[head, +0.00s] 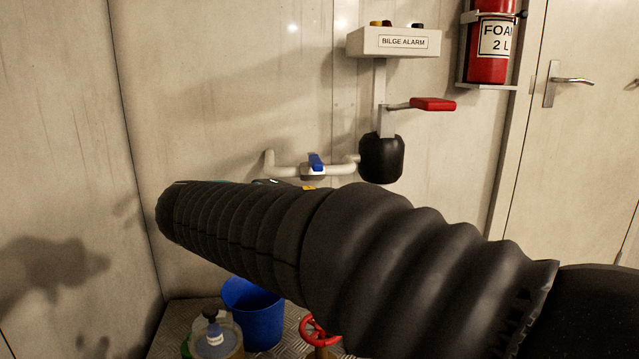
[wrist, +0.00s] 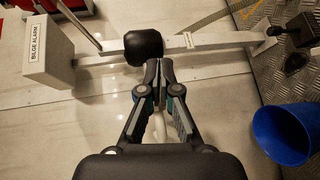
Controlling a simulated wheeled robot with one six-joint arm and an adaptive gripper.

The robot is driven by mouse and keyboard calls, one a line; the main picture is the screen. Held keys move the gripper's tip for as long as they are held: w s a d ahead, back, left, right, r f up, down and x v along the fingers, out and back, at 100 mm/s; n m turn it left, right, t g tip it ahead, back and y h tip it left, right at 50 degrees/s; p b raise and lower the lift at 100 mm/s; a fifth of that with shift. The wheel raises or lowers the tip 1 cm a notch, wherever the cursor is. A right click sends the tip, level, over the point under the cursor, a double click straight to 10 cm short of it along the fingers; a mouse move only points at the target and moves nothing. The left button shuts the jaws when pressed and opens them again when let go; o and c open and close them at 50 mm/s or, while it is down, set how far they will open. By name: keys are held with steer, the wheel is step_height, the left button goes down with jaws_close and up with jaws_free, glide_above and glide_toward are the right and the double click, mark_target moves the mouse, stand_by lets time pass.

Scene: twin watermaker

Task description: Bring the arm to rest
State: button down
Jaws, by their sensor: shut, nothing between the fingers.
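My arm, in a black ribbed sleeve, reaches across the head view from the lower right to the left and hides part of the wall and floor. My gripper (wrist: 160,88) shows in the wrist view with its two fingertips together and nothing between them. It points toward the wall fittings, near a black float (wrist: 144,47). In the head view the black float (head: 381,158) hangs below the bilge alarm box (head: 394,42). I cannot tell how far the fingertips are from the float.
A red-handled lever (head: 433,104) sticks out beside the float. A white pipe with a blue valve handle (head: 316,161) runs along the wall. A blue bucket (head: 254,312), bottles (head: 215,338) and a red valve wheel (head: 318,330) stand low. A fire extinguisher (head: 489,50) hangs by the door (head: 575,150).

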steer(key=s+d+f+m+g+y+p, duration=0.1)
steer(key=s+d+f+g, duration=0.2)
steer(key=d, duration=0.8)
steer(key=s+d+f+m+g+y+p, duration=0.1)
steer(key=s+d+f+m+y, duration=0.3)
steer(key=s, duration=0.6)
steer(key=s+d+f+m+g+y+p, duration=0.1)
steer(key=s+d+f+m+y+p, duration=0.3)
steer(key=s, duration=0.5)
steer(key=shift+s+d+f+m+y, duration=0.3)
steer(key=shift+f+y, duration=0.5)
steer(key=shift+f, duration=0.6)
steer(key=shift+a, duration=0.15)
